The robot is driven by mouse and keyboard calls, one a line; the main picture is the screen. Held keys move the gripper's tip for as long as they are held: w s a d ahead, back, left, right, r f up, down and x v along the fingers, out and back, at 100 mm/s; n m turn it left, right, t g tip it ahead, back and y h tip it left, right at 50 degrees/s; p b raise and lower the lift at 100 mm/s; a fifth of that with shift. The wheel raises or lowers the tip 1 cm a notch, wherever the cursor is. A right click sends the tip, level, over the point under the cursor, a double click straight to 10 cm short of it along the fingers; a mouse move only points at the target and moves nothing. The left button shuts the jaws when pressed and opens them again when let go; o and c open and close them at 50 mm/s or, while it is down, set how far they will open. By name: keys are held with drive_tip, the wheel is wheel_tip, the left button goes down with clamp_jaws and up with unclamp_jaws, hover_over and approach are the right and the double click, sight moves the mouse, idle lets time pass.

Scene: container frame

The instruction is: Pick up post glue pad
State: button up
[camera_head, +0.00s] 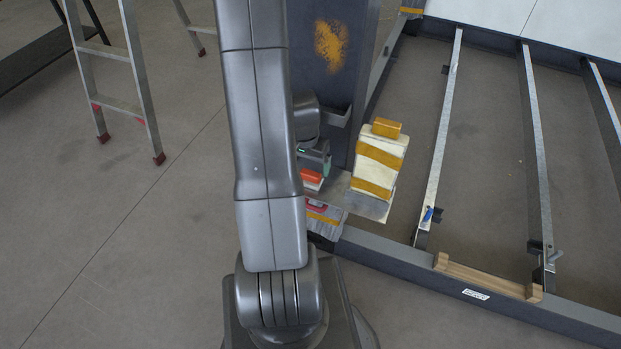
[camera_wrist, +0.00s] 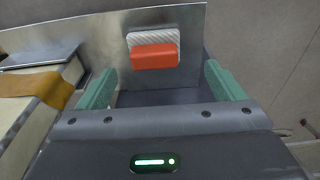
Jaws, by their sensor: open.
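A pad with an orange-red block on a white-grey ribbed backing, which I take as the post glue pad (camera_wrist: 153,55), sits on a bare metal plate (camera_wrist: 100,38) in the wrist view. It also shows in the head view (camera_head: 311,177), low beside the dark post (camera_head: 333,60). My gripper (camera_wrist: 160,84) is open, with its two green fingers apart and nothing between the tips. The pad lies just beyond the tips, roughly centred between them. In the head view my gripper (camera_head: 318,157) is partly hidden behind my arm, close above the pad.
A cream block with orange tape (camera_head: 380,167) stands right of the pad and close to my left finger in the wrist view (camera_wrist: 40,95). A metal frame with crossbars (camera_head: 443,130) fills the right. A stepladder (camera_head: 130,60) stands left; the floor there is clear.

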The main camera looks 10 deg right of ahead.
sight(310, 173)
drive_tip(key=f, duration=0.4)
drive_tip(key=shift+s+d+f, duration=0.1)
drive_tip(key=shift+d, duration=0.3)
drive_tip(key=shift+f, duration=0.45)
drive_tip(key=c, duration=1.1)
